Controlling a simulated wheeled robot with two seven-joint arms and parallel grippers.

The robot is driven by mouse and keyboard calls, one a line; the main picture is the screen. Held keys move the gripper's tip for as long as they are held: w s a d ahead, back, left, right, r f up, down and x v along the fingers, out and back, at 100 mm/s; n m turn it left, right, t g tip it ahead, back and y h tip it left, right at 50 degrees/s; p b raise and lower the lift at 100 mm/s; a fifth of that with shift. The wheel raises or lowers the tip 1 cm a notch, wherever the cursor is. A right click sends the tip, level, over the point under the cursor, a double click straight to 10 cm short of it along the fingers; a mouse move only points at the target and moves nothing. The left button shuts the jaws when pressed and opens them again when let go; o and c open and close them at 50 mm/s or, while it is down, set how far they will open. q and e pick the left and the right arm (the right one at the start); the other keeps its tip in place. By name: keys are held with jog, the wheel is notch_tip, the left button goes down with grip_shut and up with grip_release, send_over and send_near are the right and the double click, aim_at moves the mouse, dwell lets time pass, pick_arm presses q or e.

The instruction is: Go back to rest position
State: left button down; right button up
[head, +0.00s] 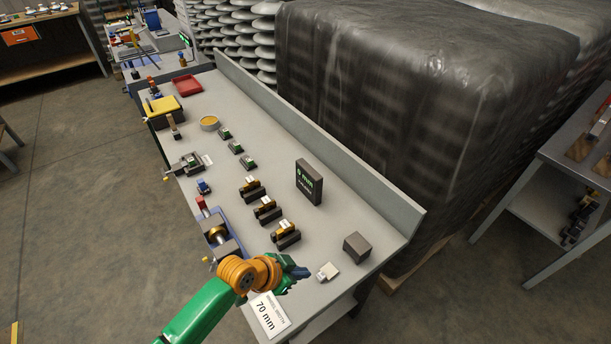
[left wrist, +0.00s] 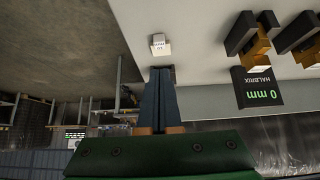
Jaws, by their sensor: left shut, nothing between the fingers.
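My left gripper (head: 296,273) reaches in from the bottom of the head view, with a green arm and an orange wrist. Its dark fingers are over the near end of the grey workbench (head: 350,217). In the left wrist view the two fingers (left wrist: 158,90) lie together with nothing between them. A small white block with a label (head: 327,271) sits on the bench just right of the fingertips, apart from them. It also shows beyond the fingertips in the left wrist view (left wrist: 159,44). My right gripper is in neither view.
Black-and-brass holders (head: 266,210) stand in a row mid-bench. A dark display block (head: 309,182) and a dark grey cube (head: 356,247) stand to the right. A blue-based fixture (head: 218,236) lies beside my wrist. Wrapped insulator stacks (head: 420,110) stand behind the bench. Open floor lies left.

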pick_arm(q)
jog(key=s+a+r+n+g+y, duration=0.1)
jog(key=s+a+r+n+y, duration=0.2)
jog(key=s+a+n+y, duration=0.85)
jog(key=s+a+f+m+g+h+b, duration=0.1)
jog(key=s+a+f+m+h+b, duration=0.15)
jog(key=f, duration=0.85)
jog(key=s+a+f+m+h+b, duration=0.1)
jog(key=s+f+h, duration=0.25)
jog(key=f, duration=0.65)
jog(key=s+a+f+g+b, duration=0.1)
jog(key=s+f+b, duration=0.2)
jog(key=s+f, duration=0.9)
jog(key=shift+s+a+f+g+y, duration=0.25)
jog(key=shift+s+f+g+y, duration=0.05)
jog(key=shift+f+y, duration=0.15)
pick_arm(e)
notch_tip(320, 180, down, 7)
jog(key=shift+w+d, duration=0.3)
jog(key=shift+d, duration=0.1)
